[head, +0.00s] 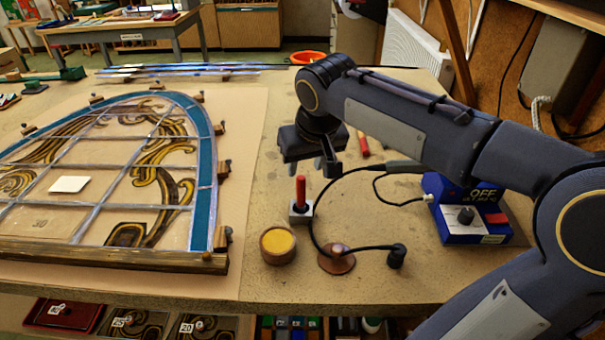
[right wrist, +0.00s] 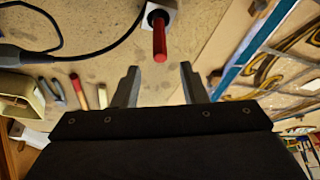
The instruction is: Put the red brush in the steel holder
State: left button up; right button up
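The red brush (head: 300,190) stands upright in the steel holder (head: 301,213), a small metal block on the bench right of the leaded panel. In the right wrist view the red handle (right wrist: 159,42) rises from the steel holder (right wrist: 170,10). My right gripper (head: 322,165) is above and behind the brush in the head view, apart from it. Its two fingers (right wrist: 160,85) are spread with nothing between them, and the red handle is beyond their tips. My left gripper is not in view.
A tub of yellow paste (head: 278,245) stands just in front of the holder. A black cable curves beside the holder to a copper-coloured disc (head: 337,262). A blue control box (head: 465,218) is at right. The arched leaded panel (head: 100,170) fills the left.

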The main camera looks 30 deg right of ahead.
jog(key=s+a+f+y, duration=0.2)
jog(key=s+f, duration=0.3)
jog(key=s, duration=0.4)
jog(key=s+a+f+t+y, duration=0.1)
jog(key=s+a+f, duration=0.3)
jog(key=s, duration=0.6)
notch_tip(320, 180, down, 2)
jog(key=shift+a+f+n+y, duration=0.1)
jog(key=shift+a+n+y, duration=0.25)
jog(key=shift+y, duration=0.45)
jog(key=shift+s, duration=0.1)
notch_tip(320, 180, up, 2)
jog(key=shift+r+p, duration=0.1)
jog(key=shift+p, duration=1)
